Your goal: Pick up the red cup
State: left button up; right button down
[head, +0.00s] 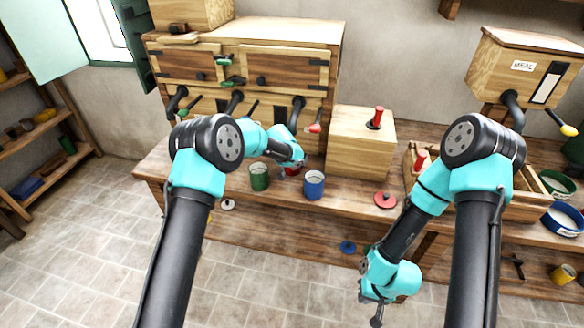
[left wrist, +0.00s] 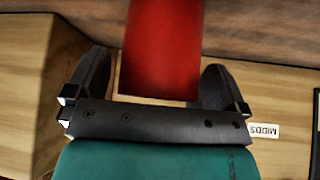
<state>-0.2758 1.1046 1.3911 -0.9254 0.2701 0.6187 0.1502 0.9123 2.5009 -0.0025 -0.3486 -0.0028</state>
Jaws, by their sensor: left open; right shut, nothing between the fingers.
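The red cup (head: 292,171) stands on the wooden bench between a green cup and a blue cup, mostly covered by my left gripper (head: 293,160). In the left wrist view the red cup (left wrist: 162,50) fills the space between the two dark fingers of the open left gripper (left wrist: 156,85). One finger is on each side of it; whether either touches it I cannot tell. My right gripper (head: 377,312) hangs low in front of the bench, away from the cups, shut and empty.
The green cup (head: 259,176) and the blue cup (head: 314,184) flank the red one closely. A wooden box (head: 357,150) with a red-handled knob stands to the right. A red lid (head: 385,199) lies near the bench's front edge. A wooden cabinet with spouts (head: 290,65) rises behind.

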pick_arm(q)
jog(key=shift+c, duration=0.5)
jog(key=c, duration=1.2)
jog(key=shift+r, duration=0.1)
jog(key=shift+r, duration=0.6)
jog(key=shift+s+a, duration=0.25)
jog(key=shift+s, duration=0.05)
jog(key=shift+s+a, duration=0.35)
jog(key=shift+s, duration=0.4)
jog(key=shift+s+a, duration=0.3)
jog(key=shift+s, duration=0.4)
jog(key=shift+s+a, duration=0.25)
jog(key=shift+s, duration=0.4)
jog(key=shift+s+a, duration=0.25)
jog(key=shift+s, duration=0.35)
jog(key=shift+s+a, duration=0.25)
jog(key=shift+s, duration=0.4)
jog(key=shift+r, duration=6.85)
